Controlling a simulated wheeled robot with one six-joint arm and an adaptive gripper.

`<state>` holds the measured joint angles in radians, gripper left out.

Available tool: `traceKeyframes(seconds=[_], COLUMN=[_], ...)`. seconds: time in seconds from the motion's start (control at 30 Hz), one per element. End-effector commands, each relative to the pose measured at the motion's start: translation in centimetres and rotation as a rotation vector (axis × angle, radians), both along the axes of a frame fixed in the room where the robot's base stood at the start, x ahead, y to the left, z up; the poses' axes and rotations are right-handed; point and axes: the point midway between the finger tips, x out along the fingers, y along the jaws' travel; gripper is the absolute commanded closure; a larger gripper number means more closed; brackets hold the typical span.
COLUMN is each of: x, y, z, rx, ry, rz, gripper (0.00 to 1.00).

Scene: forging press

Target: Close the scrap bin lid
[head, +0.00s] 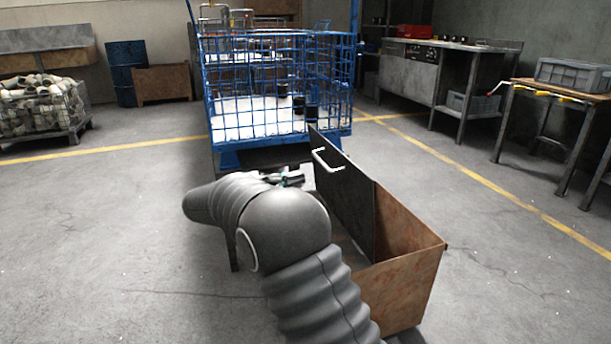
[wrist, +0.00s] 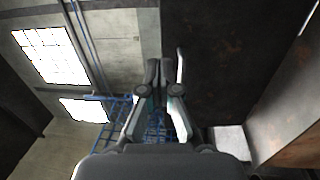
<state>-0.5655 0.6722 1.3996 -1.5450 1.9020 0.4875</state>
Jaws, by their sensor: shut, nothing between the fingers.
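The scrap bin (head: 412,277) is a rusty brown open-topped box at the lower right of the head view. Its dark lid (head: 343,190) stands raised and steeply tilted. A pale handle (head: 322,163) is on the lid's left-facing side. My gripper (head: 294,178) is just left of the lid, below the handle in the picture, and partly hidden by my arm. In the wrist view my gripper (wrist: 158,70) is shut and empty, fingertips beside the handle (wrist: 180,66). The dark lid (wrist: 222,60) fills the area to its right. I cannot tell whether the fingers touch the handle.
A blue mesh cage cart (head: 270,90) stands just behind the bin. A crate of pale parts (head: 42,108) is at the left. A workbench (head: 425,75) and a table with a grey crate (head: 572,75) stand at the right. The floor left of my arm is clear.

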Motion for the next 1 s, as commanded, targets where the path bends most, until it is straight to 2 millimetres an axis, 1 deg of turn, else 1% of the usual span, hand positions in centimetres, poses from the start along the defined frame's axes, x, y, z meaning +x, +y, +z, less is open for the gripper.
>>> traceKeyframes(seconds=[0.03,0.4,0.6,0.8,1.0], x=[0.2,1.9,2.7,3.0,3.1], y=[-1.0,-7.5,-10.3,-11.5,-11.7], z=[0.1,0.9,1.3,1.5,1.6], rx=[0.0,0.002,0.001,0.001,0.001], ry=[0.0,0.002,0.003,0.002,0.003], rz=[-0.004,-0.003,-0.002,0.0,0.001], gripper=[1.0,1.0,1.0,1.0,1.0])
